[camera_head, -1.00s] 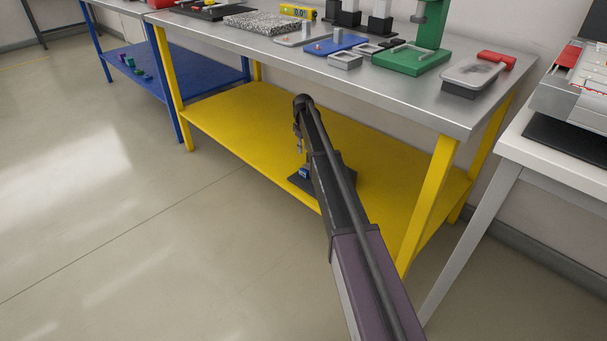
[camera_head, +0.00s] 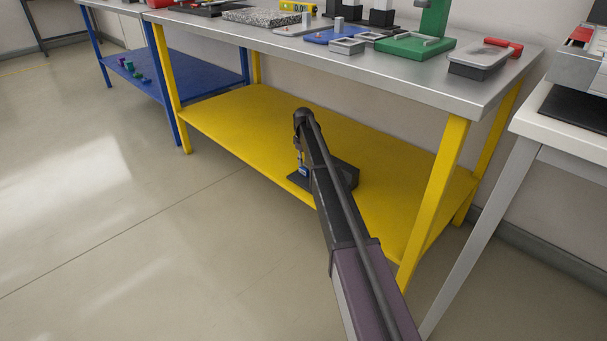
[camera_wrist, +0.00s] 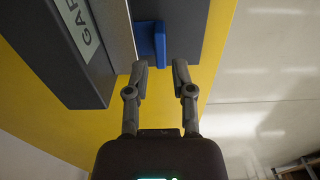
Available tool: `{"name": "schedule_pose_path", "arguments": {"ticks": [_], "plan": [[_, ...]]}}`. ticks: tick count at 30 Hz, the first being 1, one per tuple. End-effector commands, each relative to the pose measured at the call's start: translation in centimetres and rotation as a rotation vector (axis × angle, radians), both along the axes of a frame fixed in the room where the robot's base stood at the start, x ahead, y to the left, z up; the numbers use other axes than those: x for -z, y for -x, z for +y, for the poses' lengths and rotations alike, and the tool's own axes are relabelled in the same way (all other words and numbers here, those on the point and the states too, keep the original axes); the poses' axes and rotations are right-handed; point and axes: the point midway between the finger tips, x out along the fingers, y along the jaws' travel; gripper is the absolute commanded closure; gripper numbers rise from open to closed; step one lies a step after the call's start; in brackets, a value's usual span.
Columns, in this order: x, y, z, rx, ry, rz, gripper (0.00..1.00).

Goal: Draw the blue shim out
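The blue shim (camera_wrist: 150,42) sticks out of a dark gauge block (camera_wrist: 75,50) with a white label, partly legible, in the wrist view. Its inner end is hidden in the block. My gripper (camera_wrist: 160,68) is open, with one finger on each side of the shim's near end. I cannot tell whether either finger touches it. In the head view the dark block (camera_head: 345,172) is on the yellow lower shelf (camera_head: 235,115), partly behind my arm. The shim (camera_head: 304,172) shows as a small blue patch beside my arm.
The steel bench top (camera_head: 400,85) overhangs the shelf, with a green stand (camera_head: 412,46), a grey tray (camera_head: 480,62) and other parts on it. A yellow leg (camera_head: 435,200) stands right of my arm. The floor in front is clear.

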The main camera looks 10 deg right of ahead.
Motion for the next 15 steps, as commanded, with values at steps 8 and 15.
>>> {"name": "schedule_pose_path", "arguments": {"ticks": [8, 15], "plan": [[2.6, 0.0, 0.0, 0.000, 0.000, 0.000, 0.69], [3.8, 0.0, 0.0, 0.000, 0.000, 0.000, 0.69]]}}
